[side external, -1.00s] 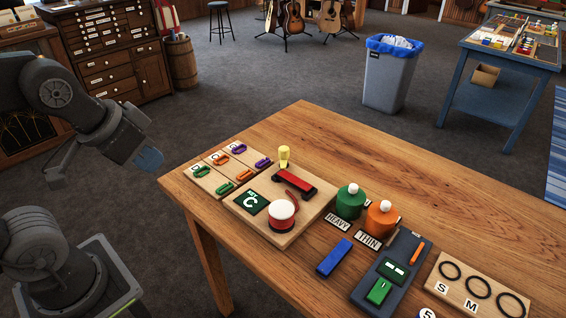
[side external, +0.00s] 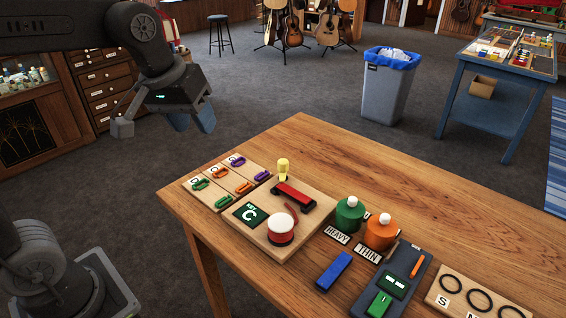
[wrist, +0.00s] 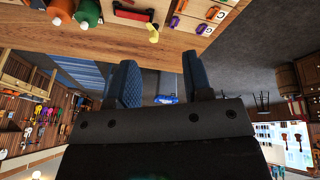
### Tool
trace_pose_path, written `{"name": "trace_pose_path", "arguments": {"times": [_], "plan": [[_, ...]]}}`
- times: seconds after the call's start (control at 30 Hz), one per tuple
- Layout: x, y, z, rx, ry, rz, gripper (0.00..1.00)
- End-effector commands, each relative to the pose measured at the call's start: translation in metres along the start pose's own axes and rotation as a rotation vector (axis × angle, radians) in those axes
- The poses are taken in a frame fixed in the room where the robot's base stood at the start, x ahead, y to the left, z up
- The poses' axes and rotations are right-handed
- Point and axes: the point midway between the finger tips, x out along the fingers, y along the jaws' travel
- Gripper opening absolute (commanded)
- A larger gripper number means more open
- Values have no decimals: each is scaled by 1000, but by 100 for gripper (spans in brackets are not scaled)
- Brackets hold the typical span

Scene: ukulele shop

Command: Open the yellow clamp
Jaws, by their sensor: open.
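The yellow clamp (side external: 283,168) is a small upright yellow piece with a rounded top, standing at the back end of a red bar (side external: 294,195) on a wooden board (side external: 262,235). In the wrist view, which is upside down, the yellow clamp (wrist: 153,33) shows near the top edge, beside the red bar (wrist: 133,14). My gripper (side external: 164,124) is open and empty, high in the air off the table's left end, well apart from the clamp. Its two blue finger pads (wrist: 160,62) show in the wrist view with nothing between them.
A red-and-white drum-shaped piece (side external: 281,229) and a green C plate (side external: 250,215) share the board. Coloured clips (side external: 219,172) lie on panels to its left. Green (side external: 349,215) and orange (side external: 380,232) bottles stand to its right. The table's back part (side external: 330,150) is clear.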

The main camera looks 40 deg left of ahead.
Motion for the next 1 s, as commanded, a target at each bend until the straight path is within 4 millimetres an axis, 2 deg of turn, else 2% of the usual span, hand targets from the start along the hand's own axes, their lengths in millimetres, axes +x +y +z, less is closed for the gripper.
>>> {"name": "trace_pose_path", "arguments": {"times": [0.03, 0.1, 0.27, 0.4, 0.5, 0.7, 1.0], "plan": [[6, 8, -20, -64, -27, -13, 51], [13, 17, -44, -163, -57, -31, 56], [42, 36, -96, -388, -121, -84, 56], [79, 51, -136, -584, -166, -140, 56], [109, 58, -158, -717, -194, -186, 56], [157, 65, -182, -910, -222, -257, 56], [183, 65, -185, -982, -229, -285, 56]]}}
